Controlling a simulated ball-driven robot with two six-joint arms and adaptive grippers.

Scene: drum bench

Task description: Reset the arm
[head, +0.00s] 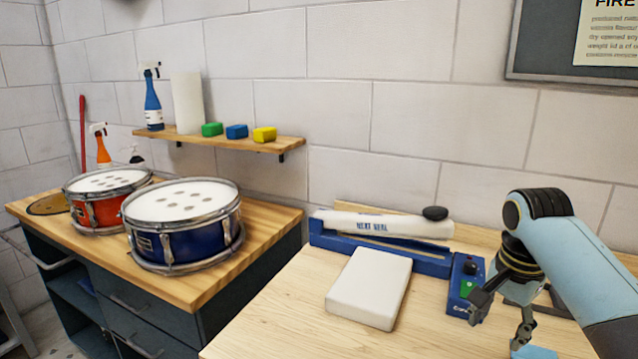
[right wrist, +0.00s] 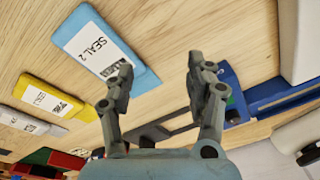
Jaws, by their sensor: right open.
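My right gripper (head: 497,326) is open and empty at the lower right of the head view, beside the control end of a blue bench sealer (head: 340,244). In the right wrist view its two fingers (right wrist: 160,66) stand apart with nothing between them. My right arm reaches in from the right edge. The sealer has a long white arm (head: 385,226) with lettering and a black knob (head: 435,213) at its right end. That arm lies along the blue base, and the gripper is apart from it. The knob also shows in the right wrist view (right wrist: 309,154). My left gripper is not in view.
A white block (head: 370,288) lies before the sealer. Labelled blue (right wrist: 104,48) and yellow (right wrist: 55,97) packs lie on the bench near the right gripper. A red drum (head: 104,211) and a blue drum (head: 172,242) stand on the left bench, below a shelf (head: 216,145).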

